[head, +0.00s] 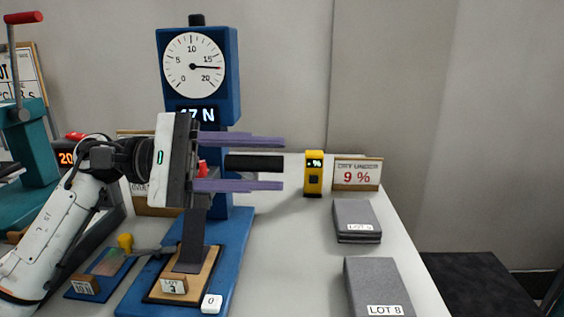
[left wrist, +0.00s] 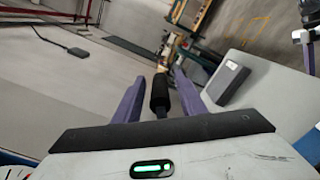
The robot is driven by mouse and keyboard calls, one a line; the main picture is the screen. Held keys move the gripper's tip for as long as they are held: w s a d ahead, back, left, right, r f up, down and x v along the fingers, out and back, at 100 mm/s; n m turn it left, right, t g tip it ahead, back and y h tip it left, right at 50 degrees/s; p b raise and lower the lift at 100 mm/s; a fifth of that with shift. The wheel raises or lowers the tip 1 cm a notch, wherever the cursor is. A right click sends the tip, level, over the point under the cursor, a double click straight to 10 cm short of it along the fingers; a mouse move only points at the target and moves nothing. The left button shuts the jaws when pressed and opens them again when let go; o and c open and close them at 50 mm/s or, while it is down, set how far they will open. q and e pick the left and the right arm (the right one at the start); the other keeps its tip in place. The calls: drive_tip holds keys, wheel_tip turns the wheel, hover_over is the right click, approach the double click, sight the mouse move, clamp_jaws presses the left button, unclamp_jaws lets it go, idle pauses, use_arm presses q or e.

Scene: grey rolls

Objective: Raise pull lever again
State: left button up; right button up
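The pull lever's black grip (head: 262,163) sticks out to the right from the blue force stand (head: 228,140). My left gripper (head: 268,163) is open around it, one purple finger above and one below, with gaps on both sides. The left wrist view also shows the grip (left wrist: 160,95) between the spread fingers (left wrist: 158,95). The dial (head: 192,65) needle points a little past 15; the display (head: 197,115) below is partly hidden and ends in "7 N". A grey strip (head: 193,240) reaches down to a board (head: 205,283) with a LOT 3 tag. White and purple parts, possibly my right gripper, show at the left wrist view's right edge.
A yellow meter (head: 314,174) reading a percentage and a "9 %" sign (head: 357,174) stand behind to the right. A teal press (head: 28,150) stands at left. The white table (head: 285,265) is clear between stand and stacks.

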use_arm(q)
drive_tip(key=shift+d, duration=1.5)
